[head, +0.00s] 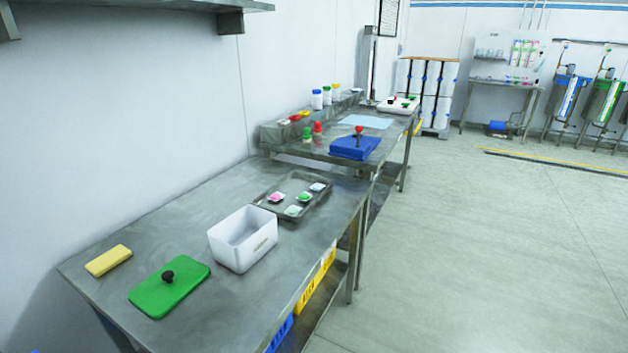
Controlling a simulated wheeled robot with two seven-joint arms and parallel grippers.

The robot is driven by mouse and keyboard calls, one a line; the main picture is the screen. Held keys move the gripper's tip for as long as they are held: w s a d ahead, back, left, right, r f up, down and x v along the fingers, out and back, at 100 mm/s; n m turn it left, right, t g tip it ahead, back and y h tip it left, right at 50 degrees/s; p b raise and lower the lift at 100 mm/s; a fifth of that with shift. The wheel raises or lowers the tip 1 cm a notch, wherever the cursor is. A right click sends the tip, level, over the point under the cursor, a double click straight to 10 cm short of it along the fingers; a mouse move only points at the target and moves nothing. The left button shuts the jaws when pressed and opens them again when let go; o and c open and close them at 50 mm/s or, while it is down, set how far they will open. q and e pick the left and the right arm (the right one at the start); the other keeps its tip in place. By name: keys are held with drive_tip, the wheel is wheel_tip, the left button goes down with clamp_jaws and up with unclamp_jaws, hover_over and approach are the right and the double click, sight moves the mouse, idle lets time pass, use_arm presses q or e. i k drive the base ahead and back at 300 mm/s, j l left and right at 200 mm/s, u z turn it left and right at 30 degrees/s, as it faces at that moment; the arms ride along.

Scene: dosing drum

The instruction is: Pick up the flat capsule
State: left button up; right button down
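A grey metal tray (263,207) lies on the near steel table, behind a white box. It holds several small flat pieces: a pink and white one (276,197), a green one (305,197), a pale green one (293,210) and a whitish one (317,187). They are too small to tell which is the flat capsule. Neither of my grippers shows in the head view.
The open white box (243,239) stands on the near table (185,235). A green lid (170,288) with a black knob and a yellow block (109,261) lie nearer. A blue lid (354,148) and bottles (317,99) are on the far table. The floor at right is clear.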

sight(317, 186)
drive_tip(key=i+l+u, duration=0.1)
drive_tip(key=i+l, duration=0.2)
drive_tip(key=i+l+u, duration=0.15)
drive_tip(key=i+l, duration=0.15)
drive_tip(key=i+l+u, duration=0.1)
drive_tip(key=i+l, duration=0.15)
drive_tip(key=i+l+u, duration=0.1)
drive_tip(key=i+l, duration=0.15)
drive_tip(key=l, duration=0.25)
drive_tip(key=i+l+u, duration=0.15)
drive_tip(key=l, duration=0.25)
drive_tip(key=i+l+u, duration=0.1)
drive_tip(key=i+l, duration=0.25)
drive_tip(key=i+l+u, duration=0.1)
drive_tip(key=l, duration=0.4)
drive_tip(key=i+l+u, duration=0.1)
drive_tip(key=i+l, duration=0.2)
drive_tip(key=l, duration=0.15)
